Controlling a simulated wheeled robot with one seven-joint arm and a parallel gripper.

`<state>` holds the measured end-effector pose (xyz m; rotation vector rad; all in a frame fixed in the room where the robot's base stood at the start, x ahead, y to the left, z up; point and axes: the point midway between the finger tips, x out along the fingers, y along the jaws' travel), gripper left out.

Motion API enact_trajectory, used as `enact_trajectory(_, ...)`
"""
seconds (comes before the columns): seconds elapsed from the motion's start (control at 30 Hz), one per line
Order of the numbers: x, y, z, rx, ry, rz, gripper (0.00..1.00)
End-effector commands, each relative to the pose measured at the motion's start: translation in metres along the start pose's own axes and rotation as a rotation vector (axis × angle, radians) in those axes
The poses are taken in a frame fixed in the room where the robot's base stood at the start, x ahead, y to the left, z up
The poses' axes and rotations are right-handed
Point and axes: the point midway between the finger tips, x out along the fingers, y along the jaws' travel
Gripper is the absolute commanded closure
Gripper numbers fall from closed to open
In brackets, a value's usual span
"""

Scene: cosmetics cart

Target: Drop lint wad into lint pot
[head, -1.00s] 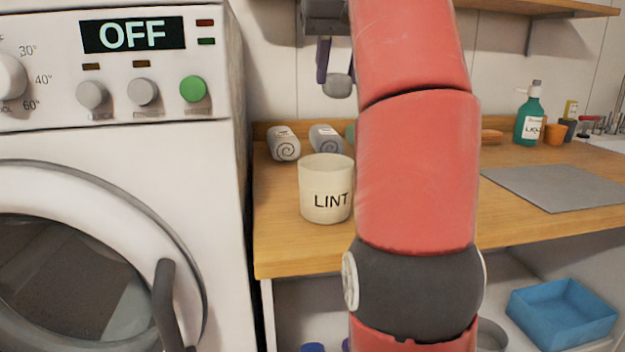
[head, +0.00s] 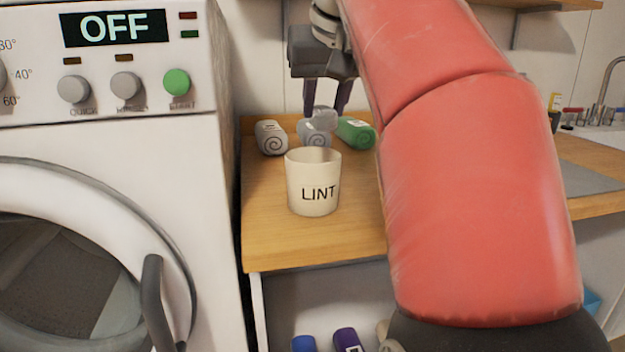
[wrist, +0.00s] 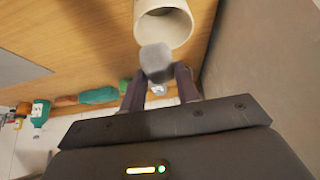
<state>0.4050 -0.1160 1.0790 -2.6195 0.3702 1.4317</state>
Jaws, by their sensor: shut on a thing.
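The lint pot (head: 313,187) is a cream cup marked LINT, standing upright on the wooden counter. Its open mouth also shows at the top of the wrist view (wrist: 176,24). My gripper (head: 326,108) points down above and slightly behind the pot in the head view. It is shut on the grey lint wad (head: 322,119), which hangs between the fingertips. In the wrist view the wad (wrist: 156,62) overlaps the near rim of the pot's mouth. I cannot tell whether it is directly over the opening.
Grey rolled towels (head: 271,138) and a green one (head: 355,132) lie behind the pot. The washing machine (head: 120,190), its display reading OFF, stands close on the left. The wooden counter (head: 275,235) is clear in front of the pot.

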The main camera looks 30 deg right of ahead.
Motion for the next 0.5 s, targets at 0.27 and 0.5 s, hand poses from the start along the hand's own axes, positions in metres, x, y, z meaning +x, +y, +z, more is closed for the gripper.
enact_trajectory(0.27, -0.0001, -0.0001, 0.0001, 0.000, 0.000, 0.000, 0.61)
enact_trajectory(0.5, -0.0001, -0.0001, 0.0001, 0.000, 0.000, 0.000, 0.43)
